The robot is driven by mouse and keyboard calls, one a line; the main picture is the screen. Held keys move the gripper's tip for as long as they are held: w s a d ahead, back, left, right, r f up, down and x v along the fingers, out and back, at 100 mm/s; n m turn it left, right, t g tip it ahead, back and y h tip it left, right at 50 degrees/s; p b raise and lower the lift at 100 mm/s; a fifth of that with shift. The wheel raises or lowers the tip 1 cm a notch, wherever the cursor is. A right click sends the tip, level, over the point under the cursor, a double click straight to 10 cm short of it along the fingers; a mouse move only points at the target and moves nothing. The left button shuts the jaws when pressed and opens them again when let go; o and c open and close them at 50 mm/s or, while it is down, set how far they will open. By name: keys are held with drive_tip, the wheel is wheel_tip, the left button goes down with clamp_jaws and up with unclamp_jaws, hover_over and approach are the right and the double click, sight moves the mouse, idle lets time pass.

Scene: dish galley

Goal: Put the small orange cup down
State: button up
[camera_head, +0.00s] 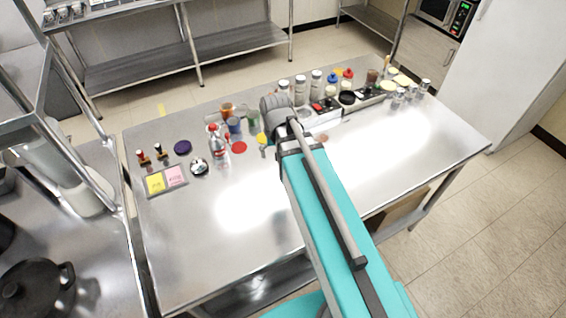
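A small orange-brown cup (227,109) shows among a group of cups on the steel table (180,245), left of my arm's end. I cannot tell whether it is the task's orange cup. My teal arm reaches over the table from the lower right and ends in a grey wrist near the table's back half. My gripper's fingers are hidden behind the wrist, so neither their opening nor anything in them shows.
A blue cup (234,126) and a green cup (253,118) stand beside the orange one. A clear bottle with a red cap (218,149) is in front. Jars (300,90) and bottles line the back. Front left and right table areas are clear.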

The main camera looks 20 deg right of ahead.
drive_tip(key=shift+n, duration=0.6)
drive_tip(key=s, duration=0.2)
drive_tip(key=s+d, duration=0.1)
drive_tip(key=s, duration=0.1)
drive_tip(key=shift+s, duration=0.2)
